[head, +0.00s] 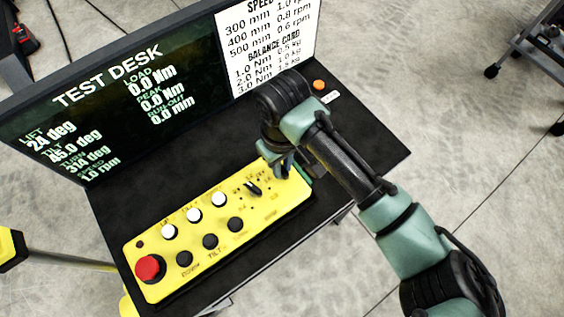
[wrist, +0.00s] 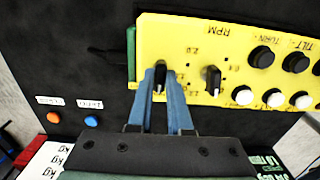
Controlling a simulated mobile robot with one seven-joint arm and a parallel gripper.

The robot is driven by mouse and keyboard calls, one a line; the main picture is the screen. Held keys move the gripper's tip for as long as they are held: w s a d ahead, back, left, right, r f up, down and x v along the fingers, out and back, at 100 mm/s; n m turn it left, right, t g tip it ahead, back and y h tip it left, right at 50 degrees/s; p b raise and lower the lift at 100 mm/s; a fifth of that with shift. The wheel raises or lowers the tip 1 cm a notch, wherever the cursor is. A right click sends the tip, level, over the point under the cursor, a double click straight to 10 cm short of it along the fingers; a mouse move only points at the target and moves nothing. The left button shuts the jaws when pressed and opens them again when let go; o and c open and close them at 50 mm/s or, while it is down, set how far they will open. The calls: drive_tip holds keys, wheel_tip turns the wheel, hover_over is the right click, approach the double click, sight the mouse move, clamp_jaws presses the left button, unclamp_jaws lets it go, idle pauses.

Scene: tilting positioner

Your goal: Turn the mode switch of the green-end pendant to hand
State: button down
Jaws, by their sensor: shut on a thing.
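The yellow pendant (head: 215,232) lies on the dark desk top, with its green end (head: 306,172) at the right; the green end also shows in the wrist view (wrist: 131,52). My gripper (head: 287,170) is over that end, and my wrist partly hides it in the head view. In the wrist view its blue fingers (wrist: 161,84) are shut around the black knob of the mode switch (wrist: 160,77). The knob's pointer lies roughly along the fingers. Its position labels are hidden or too small to read.
A second black knob (wrist: 212,78), marked RPM, is close beside my fingers. White and black buttons and a red mushroom button (head: 149,268) fill the rest of the pendant. The test desk screen (head: 120,95) and a card stand behind. Orange (head: 319,85) and blue (wrist: 92,121) desk buttons are nearby.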

drive_tip(key=c, duration=0.8)
unclamp_jaws()
drive_tip(key=shift+c, duration=0.2)
wheel_tip(320, 180, up, 13)
